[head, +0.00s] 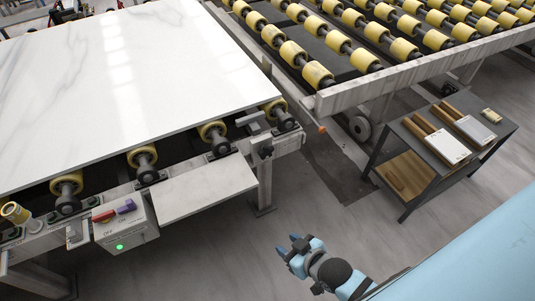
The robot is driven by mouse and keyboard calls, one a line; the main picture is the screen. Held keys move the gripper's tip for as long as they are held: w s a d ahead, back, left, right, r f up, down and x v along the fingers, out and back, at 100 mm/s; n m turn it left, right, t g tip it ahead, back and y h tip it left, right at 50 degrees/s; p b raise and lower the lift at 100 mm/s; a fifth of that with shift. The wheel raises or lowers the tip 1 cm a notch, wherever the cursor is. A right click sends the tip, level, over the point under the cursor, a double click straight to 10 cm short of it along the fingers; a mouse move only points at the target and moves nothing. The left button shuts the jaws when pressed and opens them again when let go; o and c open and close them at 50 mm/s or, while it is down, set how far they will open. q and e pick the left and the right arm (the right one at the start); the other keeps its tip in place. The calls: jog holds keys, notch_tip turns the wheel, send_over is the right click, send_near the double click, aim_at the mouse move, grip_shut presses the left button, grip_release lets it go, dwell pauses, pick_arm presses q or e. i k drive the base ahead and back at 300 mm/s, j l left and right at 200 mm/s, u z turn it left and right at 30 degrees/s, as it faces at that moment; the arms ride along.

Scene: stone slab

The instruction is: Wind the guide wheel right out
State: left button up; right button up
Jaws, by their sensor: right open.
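A large white marble slab (130,75) lies on a roller frame at the left. Several yellow wheels with dark hubs show along its near edge, one of them at the right corner (283,118). A grey bracket with a bar-like top (252,120) sits beside that corner wheel. I cannot tell for certain which part is the guide wheel. My right gripper (288,246) is open and empty, over the floor in the lower middle, well apart from the frame. My left gripper is not in view.
A switch box (125,226) with a red and a purple switch and a lit green lamp hangs on the frame's front. A pale shelf (206,189) juts out beside it. A dark side table (443,140) stands right, below a second roller bed (398,73). Floor between is clear.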

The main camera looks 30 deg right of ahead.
aim_at(266, 152)
jog(key=i+l, duration=0.1)
jog(key=l, duration=0.55)
jog(key=i+l, duration=0.15)
jog(key=l, duration=0.5)
jog(key=i+l, duration=0.1)
jog(key=l, duration=0.55)
jog(key=i+l+u, duration=0.1)
jog(key=l, duration=0.55)
jog(key=i+l, duration=0.1)
jog(key=l, duration=0.55)
jog(key=i+l, duration=0.1)
jog(key=l, duration=0.55)
